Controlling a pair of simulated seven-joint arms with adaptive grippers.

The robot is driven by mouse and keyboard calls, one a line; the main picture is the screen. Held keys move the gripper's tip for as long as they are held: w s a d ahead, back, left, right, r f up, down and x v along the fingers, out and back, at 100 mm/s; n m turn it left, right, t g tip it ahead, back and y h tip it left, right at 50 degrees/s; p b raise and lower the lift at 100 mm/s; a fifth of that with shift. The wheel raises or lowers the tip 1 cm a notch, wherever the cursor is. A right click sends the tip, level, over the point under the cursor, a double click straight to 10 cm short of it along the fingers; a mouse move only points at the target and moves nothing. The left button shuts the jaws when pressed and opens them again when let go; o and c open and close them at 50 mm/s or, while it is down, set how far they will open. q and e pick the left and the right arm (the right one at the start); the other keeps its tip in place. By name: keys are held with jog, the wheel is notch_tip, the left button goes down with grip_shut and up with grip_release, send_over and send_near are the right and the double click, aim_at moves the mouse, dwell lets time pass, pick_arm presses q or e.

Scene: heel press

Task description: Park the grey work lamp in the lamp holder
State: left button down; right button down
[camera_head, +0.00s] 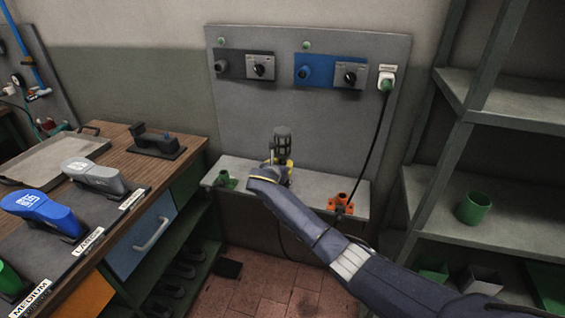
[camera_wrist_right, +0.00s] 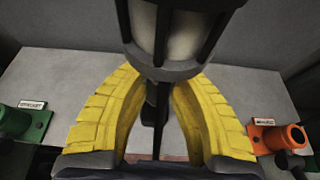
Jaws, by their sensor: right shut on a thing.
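The grey work lamp (camera_head: 282,143) has a caged head and stands roughly upright in my right gripper (camera_head: 284,170), in front of the grey back panel. In the right wrist view, the yellow fingers (camera_wrist_right: 160,110) close around the lamp (camera_wrist_right: 182,35) just below its cage. On the ledge, a green holder (camera_head: 225,179) is to the left of the gripper and an orange holder (camera_head: 343,201) to the right; both also show in the wrist view, green (camera_wrist_right: 25,122) and orange (camera_wrist_right: 280,137). Their small labels are too blurred to read. My left gripper is not in view.
The ledge (camera_head: 318,190) projects from the panel (camera_head: 250,110), which carries two switch boxes. A black cable (camera_head: 374,140) hangs from a plug towards the orange holder. A wooden bench (camera_head: 135,150) stands left, and shelves with a green cup (camera_head: 473,208) stand right.

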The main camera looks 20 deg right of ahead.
jog(key=shift+f, duration=1.25)
jog(key=shift+f, duration=0.75)
dwell(1.0)
jog(key=c, duration=1.1)
grip_release()
jog(key=shift+f, duration=0.1)
jog(key=shift+s, duration=0.1)
